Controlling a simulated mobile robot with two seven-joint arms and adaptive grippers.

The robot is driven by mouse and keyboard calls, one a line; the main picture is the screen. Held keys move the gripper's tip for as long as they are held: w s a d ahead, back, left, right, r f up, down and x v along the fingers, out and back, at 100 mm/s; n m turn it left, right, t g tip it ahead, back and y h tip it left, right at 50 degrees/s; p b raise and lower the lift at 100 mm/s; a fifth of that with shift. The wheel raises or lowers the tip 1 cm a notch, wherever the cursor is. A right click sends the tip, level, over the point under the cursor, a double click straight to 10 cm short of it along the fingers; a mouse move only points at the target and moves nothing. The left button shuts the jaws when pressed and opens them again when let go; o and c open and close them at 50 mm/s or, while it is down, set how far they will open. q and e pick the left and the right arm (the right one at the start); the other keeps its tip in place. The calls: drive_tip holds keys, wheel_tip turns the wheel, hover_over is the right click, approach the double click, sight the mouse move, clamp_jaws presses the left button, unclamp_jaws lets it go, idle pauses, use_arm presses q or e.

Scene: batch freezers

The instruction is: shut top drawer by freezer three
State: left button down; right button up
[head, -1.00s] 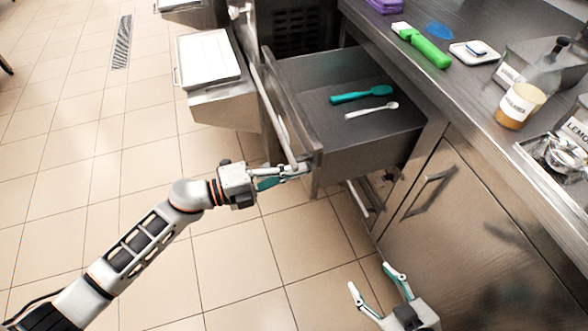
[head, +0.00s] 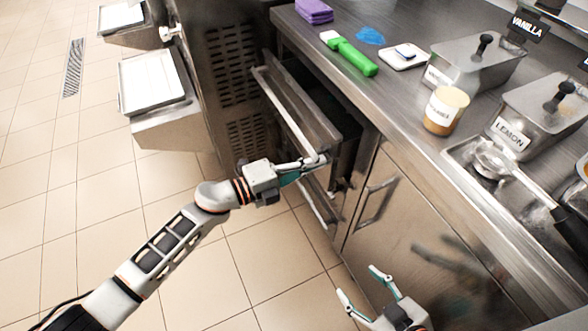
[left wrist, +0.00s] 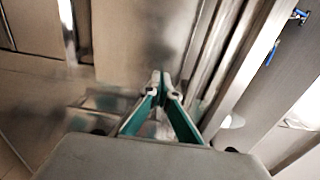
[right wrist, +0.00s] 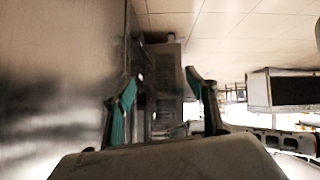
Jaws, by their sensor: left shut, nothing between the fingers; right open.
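My right gripper (head: 359,281) is open and empty, low in front of the cabinet door.
A lower drawer handle (head: 320,207) and a cabinet door (head: 400,240) lie below the counter. White-topped units (head: 152,82) stand left; the floor there is clear.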

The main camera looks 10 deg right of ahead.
use_arm(q)
drive_tip(key=x, duration=0.5)
drive_tip(key=shift+w+d+f+b, duration=0.1)
drive_tip(key=shift+d+f+b, duration=0.05)
drive_tip(key=shift+d+b, duration=0.2)
drive_tip(key=shift+w+d, duration=0.15)
drive_tip(key=shift+d, duration=0.45)
use_arm(e)
drive_tip(key=shift+w+a+r, duration=0.3)
drive_tip(key=shift+a+r, duration=0.05)
drive_tip(key=shift+r, duration=0.05)
use_arm(q)
drive_tip(key=shift+r, duration=0.2)
use_arm(e)
drive_tip(key=shift+w, duration=0.1)
use_arm(q)
drive_tip(key=shift+a, duration=0.3)
drive_tip(key=p+v, duration=0.2)
drive_tip(key=v, duration=1.1)
drive_tip(key=shift+a, duration=0.3)
use_arm(e)
drive_tip(key=shift+s+a, duration=0.15)
drive_tip(key=shift+s, duration=0.75)
use_arm(q)
drive_tip(key=shift+f, duration=0.1)
